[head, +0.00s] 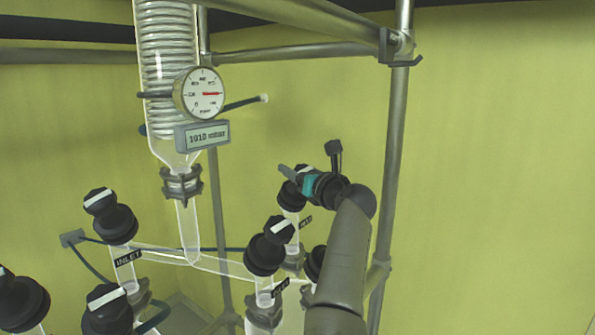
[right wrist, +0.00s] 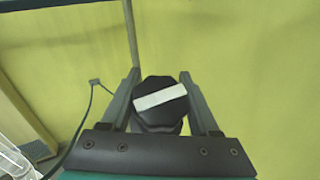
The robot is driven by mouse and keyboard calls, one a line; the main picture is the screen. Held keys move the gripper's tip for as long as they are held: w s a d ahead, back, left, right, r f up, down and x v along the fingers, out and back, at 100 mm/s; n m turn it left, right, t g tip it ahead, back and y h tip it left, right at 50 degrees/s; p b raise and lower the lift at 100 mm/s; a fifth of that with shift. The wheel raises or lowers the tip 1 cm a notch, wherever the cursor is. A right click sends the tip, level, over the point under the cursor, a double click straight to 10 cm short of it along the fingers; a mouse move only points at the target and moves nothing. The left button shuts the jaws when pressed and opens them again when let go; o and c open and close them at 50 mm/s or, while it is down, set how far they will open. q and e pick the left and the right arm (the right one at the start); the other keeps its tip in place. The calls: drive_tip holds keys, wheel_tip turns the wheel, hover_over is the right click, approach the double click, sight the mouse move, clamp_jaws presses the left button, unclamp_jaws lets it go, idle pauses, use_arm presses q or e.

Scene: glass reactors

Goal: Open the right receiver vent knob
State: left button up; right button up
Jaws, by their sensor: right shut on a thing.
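The vent knob is black with a white bar on top and sits between the fingers of my right gripper in the right wrist view (right wrist: 160,92). There the bar is slanted, its right end higher. In the head view the knob (head: 290,194) is partly hidden by my right gripper (head: 287,176), on a glass neck with a small black label too small to read surely. My right gripper is shut on this knob, a finger on each side, and it also shows in the right wrist view (right wrist: 159,80). My left gripper is not in view.
Other black knobs with white bars stand close by: one in front (head: 278,231), and one above the INLET label (head: 100,200). A glass coil column (head: 165,50) with a round gauge (head: 201,93) hangs at left. A metal post (head: 392,150) rises behind my right arm.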

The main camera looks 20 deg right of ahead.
drive_tip(key=c, duration=0.4)
drive_tip(key=shift+c, duration=0.2)
drive_tip(key=shift+n+y, duration=0.3)
drive_tip(key=shift+n, duration=0.1)
drive_tip(key=n+y, duration=0.2)
drive_tip(key=n+g+y, duration=0.1)
drive_tip(key=shift+s+a+n, duration=0.1)
drive_tip(key=shift+a+n, duration=0.15)
drive_tip(key=shift+n, duration=0.05)
drive_tip(key=shift+s+a+n+g+y+b, duration=0.1)
drive_tip(key=shift+a+n+g+y+b, duration=0.15)
drive_tip(key=shift+n+g+y, duration=0.55)
drive_tip(key=shift+s+a+n+g+y+b, duration=0.15)
drive_tip(key=shift+n+g+y, duration=0.4)
drive_tip(key=shift+n+y, duration=0.55)
drive_tip(key=shift+s+a+n+g+y+b, duration=0.15)
drive_tip(key=shift+n+g+y+b, duration=0.15)
drive_tip(key=shift+n+g+y, duration=0.65)
drive_tip(key=shift+n, duration=0.45)
drive_tip(key=o, duration=1.4)
